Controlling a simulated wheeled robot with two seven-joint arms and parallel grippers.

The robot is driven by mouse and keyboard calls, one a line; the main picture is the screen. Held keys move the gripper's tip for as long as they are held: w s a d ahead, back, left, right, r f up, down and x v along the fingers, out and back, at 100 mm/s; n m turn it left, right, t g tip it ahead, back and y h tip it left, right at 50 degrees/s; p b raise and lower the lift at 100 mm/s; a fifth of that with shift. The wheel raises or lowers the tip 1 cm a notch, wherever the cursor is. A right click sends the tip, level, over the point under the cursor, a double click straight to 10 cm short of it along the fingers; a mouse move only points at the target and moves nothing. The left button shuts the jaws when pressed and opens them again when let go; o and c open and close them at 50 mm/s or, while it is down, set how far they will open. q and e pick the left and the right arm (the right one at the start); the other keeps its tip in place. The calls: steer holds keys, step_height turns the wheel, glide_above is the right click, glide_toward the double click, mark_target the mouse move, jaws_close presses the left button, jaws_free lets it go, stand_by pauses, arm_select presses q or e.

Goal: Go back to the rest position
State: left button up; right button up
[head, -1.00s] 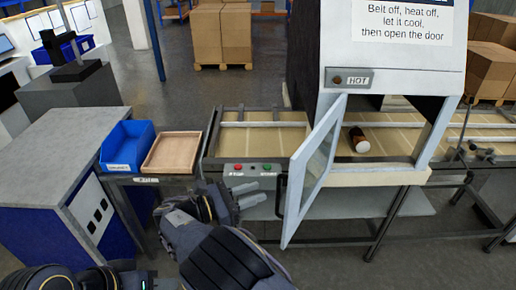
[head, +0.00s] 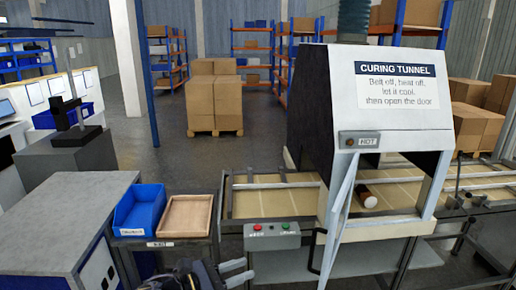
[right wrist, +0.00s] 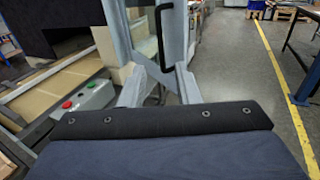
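My right gripper (head: 246,270) is low in the head view, in front of the belt frame and below the button box. In the right wrist view its two fingers (right wrist: 158,88) stand apart with nothing between them. The dark door handle shows beyond the fingers, apart from them. My left gripper is not in view.
The curing tunnel (head: 393,118) has its door (head: 338,222) swung open towards me, right of my gripper. A brown-and-white cartridge (head: 366,196) lies on the belt inside. A blue bin (head: 139,209) and a wooden tray (head: 186,216) stand left. A button box (head: 272,235) is close by.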

steer(key=s+d+m+g+y, duration=0.2)
steer(key=d+m+g+y, duration=0.1)
steer(key=d, duration=0.5)
steer(key=s+d+m+g+y+b, duration=0.1)
steer(key=s+d+m+g+y, duration=0.2)
steer(key=d, duration=0.5)
steer(key=s+d+m+g+y, duration=0.2)
steer(key=d+m+g+y, duration=0.15)
steer(key=d, duration=0.45)
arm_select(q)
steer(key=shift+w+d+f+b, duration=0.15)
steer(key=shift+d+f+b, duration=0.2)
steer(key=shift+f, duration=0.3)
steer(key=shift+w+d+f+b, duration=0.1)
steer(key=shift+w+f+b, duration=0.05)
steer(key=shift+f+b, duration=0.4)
arm_select(e)
steer(key=s+d+m+t+y, duration=0.2)
steer(key=s+m+t+y, duration=0.5)
steer(key=s+m, duration=0.8)
steer(key=shift+s+f+m+y, duration=0.3)
steer(key=shift+s+m+y, duration=0.05)
steer(key=shift+s+y, duration=1.35)
